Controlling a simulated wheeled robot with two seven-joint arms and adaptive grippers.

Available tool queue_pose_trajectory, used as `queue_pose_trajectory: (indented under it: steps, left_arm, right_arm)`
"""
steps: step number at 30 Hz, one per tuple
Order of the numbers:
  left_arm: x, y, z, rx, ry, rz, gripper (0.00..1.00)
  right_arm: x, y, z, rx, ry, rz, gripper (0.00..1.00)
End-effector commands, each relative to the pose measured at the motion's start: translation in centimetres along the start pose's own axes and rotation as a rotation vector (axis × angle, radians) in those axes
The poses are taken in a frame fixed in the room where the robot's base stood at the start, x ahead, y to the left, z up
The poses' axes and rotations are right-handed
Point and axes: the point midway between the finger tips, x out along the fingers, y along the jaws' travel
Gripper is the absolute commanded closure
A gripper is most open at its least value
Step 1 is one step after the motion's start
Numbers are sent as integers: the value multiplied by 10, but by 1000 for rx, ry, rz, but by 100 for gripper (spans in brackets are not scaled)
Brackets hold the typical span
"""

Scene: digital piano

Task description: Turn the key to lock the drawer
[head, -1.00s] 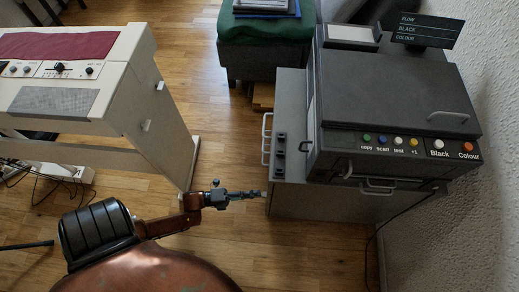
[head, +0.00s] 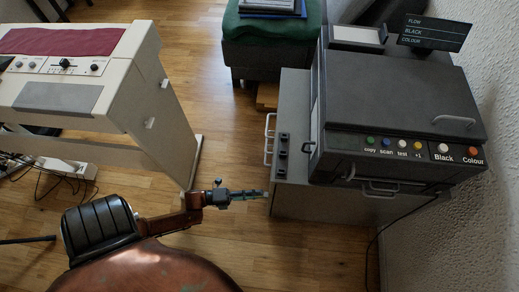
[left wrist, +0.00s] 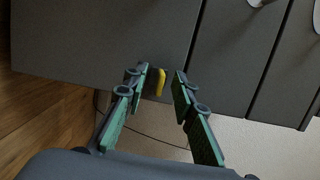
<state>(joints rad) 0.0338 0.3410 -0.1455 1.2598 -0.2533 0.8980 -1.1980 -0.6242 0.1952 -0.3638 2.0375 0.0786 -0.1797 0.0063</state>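A small yellow key (left wrist: 161,81) stands out from the dark grey drawer cabinet front (left wrist: 110,35) in the left wrist view. My left gripper (left wrist: 160,77) is open, with one green-padded finger on each side of the key. The key looks nearer the left finger; I cannot tell whether that finger touches it. In the head view my left gripper (head: 262,194) is at the near left corner of the grey cabinet (head: 330,207). The key is not visible there. My right gripper is not in view.
Drawer handles (head: 268,138) stick out from the cabinet's left side. A dark printer (head: 395,100) sits on the cabinet, close to the right wall. A white digital piano (head: 150,105) stands to the left. Wooden floor (head: 225,130) lies clear between piano and cabinet.

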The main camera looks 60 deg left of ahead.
Motion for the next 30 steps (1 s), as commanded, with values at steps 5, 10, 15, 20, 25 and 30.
queue_pose_trajectory:
  steps: [5,10,15,20,25,30]
  left_arm:
    - [-8,1,0,0,-1,3,75]
    - [-19,1,0,0,0,2,75]
    - [-31,1,0,0,-1,3,75]
    - [-41,1,0,0,0,2,75]
    - [-50,1,0,-1,0,2,75]
    - [-50,0,0,-1,0,1,75]
  right_arm:
    - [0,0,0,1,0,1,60]
    - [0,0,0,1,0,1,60]
    - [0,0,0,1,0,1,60]
    - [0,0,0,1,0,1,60]
    - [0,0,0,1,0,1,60]
    - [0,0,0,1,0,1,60]
